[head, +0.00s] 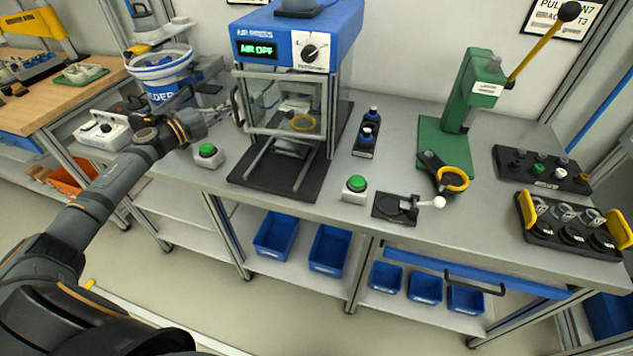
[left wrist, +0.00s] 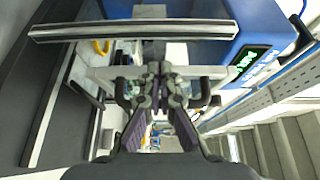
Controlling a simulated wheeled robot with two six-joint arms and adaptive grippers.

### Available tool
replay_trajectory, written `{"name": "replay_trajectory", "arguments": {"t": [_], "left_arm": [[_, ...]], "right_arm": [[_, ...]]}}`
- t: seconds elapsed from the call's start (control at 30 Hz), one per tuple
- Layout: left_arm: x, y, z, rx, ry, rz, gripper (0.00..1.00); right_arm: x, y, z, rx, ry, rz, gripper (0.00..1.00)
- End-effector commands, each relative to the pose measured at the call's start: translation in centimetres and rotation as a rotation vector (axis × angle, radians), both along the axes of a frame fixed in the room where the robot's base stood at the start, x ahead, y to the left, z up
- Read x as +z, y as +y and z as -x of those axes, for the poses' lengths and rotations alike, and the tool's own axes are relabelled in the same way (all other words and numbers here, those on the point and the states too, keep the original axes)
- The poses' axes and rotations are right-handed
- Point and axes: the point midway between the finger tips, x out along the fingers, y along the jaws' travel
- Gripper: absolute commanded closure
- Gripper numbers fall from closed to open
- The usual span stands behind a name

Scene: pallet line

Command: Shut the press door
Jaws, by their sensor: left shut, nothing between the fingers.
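The press (head: 297,45) has a blue top with a green "AIR OFF" display and a dark base plate. Its door (head: 270,118) is a clear panel in a grey metal frame at the front. A dark curved handle (head: 238,104) shows at the door's left side. The door's lower edge is above the base plate; I cannot tell exactly how far open it is. My left gripper (head: 222,112) is shut and empty, just left of the handle. In the left wrist view its closed fingers (left wrist: 160,72) lie by a pale metal bar; contact is unclear. My right gripper is out of view.
Green-button boxes (head: 207,154) (head: 354,189) stand left and right of the press. A blue and white feeder bowl (head: 162,72) is behind my left arm. A dark bottle rack (head: 367,135) and a green lever press (head: 465,100) stand to the right. The front bench strip is narrow.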

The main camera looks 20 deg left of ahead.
Motion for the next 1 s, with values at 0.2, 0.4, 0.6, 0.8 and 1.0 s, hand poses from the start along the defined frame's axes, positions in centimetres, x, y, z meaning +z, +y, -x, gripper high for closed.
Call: {"name": "replay_trajectory", "arguments": {"t": [0.2,0.4,0.6,0.8,1.0], "left_arm": [[0.0,0.0,0.0,0.0,0.0,0.0,1.0],[0.3,0.0,0.0,0.0,0.0,-0.001,1.0],[4.0,0.0,0.0,-0.001,-0.001,-0.007,1.0],[8.1,-0.1,0.0,-0.002,-0.001,-0.005,1.0],[10.0,-0.1,0.0,-0.001,0.0,-0.001,1.0]], "right_arm": [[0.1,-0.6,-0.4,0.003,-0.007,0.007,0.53],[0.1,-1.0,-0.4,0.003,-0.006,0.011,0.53],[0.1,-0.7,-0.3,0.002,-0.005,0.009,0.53],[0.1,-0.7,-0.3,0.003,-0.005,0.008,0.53],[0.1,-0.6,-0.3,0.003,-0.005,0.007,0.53]]}}
